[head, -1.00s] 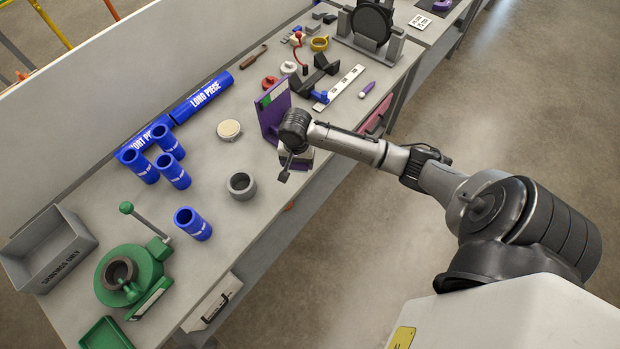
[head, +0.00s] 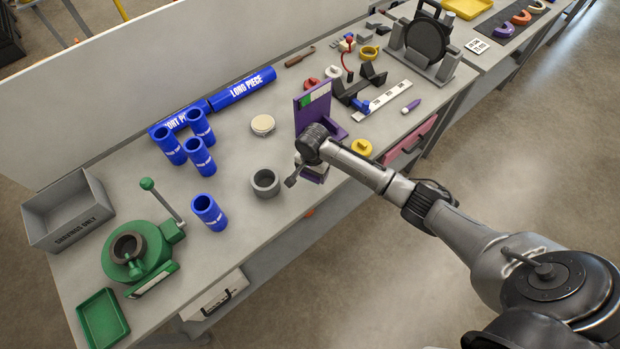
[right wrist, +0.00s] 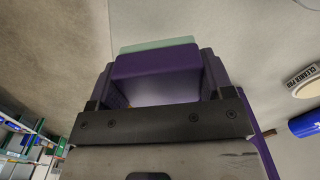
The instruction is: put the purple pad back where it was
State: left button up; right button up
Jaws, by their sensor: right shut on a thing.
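My right gripper (head: 308,172) is low over the front part of the bench, just in front of an upright purple board (head: 312,108) with a green and white label. In the right wrist view, it is shut on the purple pad (right wrist: 158,72), a purple block between the two fingers, with a pale green layer (right wrist: 160,45) at its far side. In the head view, only a little purple shows below the gripper, and the wrist hides most of it. I cannot tell whether the pad touches the bench. My left gripper is not in view.
A grey ring (head: 265,183) and a round white-topped tin (head: 262,125) stand left of the gripper. Blue tubes (head: 200,157) stand farther left. A yellow round piece (head: 361,147) and a white ruled strip (head: 382,99) lie to the right. The bench's front edge is close.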

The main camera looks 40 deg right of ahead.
aim_at(310, 179)
jog(key=shift+w+a+f, duration=0.2)
jog(key=shift+w+f, duration=0.1)
jog(key=shift+w, duration=0.1)
jog(key=shift+f, duration=2)
jog(key=shift+f, duration=0.15)
jog(key=o, duration=0.8)
